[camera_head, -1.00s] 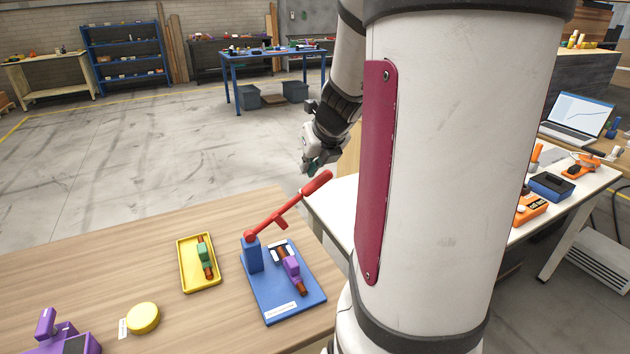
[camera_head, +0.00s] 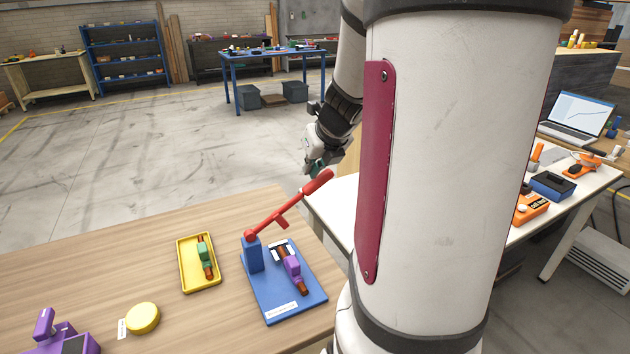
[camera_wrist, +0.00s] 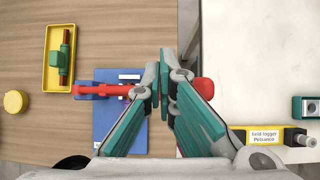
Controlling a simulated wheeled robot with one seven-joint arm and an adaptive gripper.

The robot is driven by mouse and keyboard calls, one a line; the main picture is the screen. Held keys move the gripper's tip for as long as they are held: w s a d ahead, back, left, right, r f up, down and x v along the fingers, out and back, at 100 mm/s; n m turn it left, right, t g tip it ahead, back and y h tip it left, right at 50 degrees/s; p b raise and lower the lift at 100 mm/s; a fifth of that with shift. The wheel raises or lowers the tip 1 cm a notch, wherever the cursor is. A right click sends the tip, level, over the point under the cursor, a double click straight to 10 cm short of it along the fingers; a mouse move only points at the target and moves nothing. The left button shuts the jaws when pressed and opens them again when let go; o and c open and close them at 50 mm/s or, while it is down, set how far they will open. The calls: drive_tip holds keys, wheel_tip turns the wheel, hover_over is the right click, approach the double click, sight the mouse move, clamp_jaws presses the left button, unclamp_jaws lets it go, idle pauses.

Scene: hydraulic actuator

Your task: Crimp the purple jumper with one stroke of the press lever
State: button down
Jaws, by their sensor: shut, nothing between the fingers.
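The blue press (camera_head: 285,307) stands on the wooden table with its red lever (camera_head: 290,204) raised and slanting up to the right. The purple jumper (camera_head: 292,266) lies in the press, below the lever. In the wrist view the red lever (camera_wrist: 112,90) runs sideways beneath my fingers, and its red knob (camera_wrist: 203,90) shows to their right. My gripper (camera_head: 316,168) is above the lever's upper end. In the wrist view my gripper (camera_wrist: 164,85) is shut and empty; whether it touches the lever I cannot tell.
A yellow tray (camera_head: 184,265) with a green jumper (camera_head: 204,255) lies left of the press. A yellow round piece (camera_head: 143,318) and a purple device (camera_head: 62,335) are farther left.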

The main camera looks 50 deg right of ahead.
sight(328, 180)
drive_tip(key=shift+s+d+f+b, duration=0.25)
drive_tip(key=shift+d+f+b, duration=0.25)
drive_tip(key=shift+f+b, duration=0.5)
drive_tip(key=shift+s+d+f+b, duration=0.25)
drive_tip(key=shift+d+f+b, duration=0.25)
drive_tip(key=shift+f+b, duration=0.5)
drive_tip(key=shift+s+d+f+b, duration=0.25)
drive_tip(key=shift+d+f+b, duration=0.25)
drive_tip(key=shift+f+b, duration=0.5)
idle(4.4)
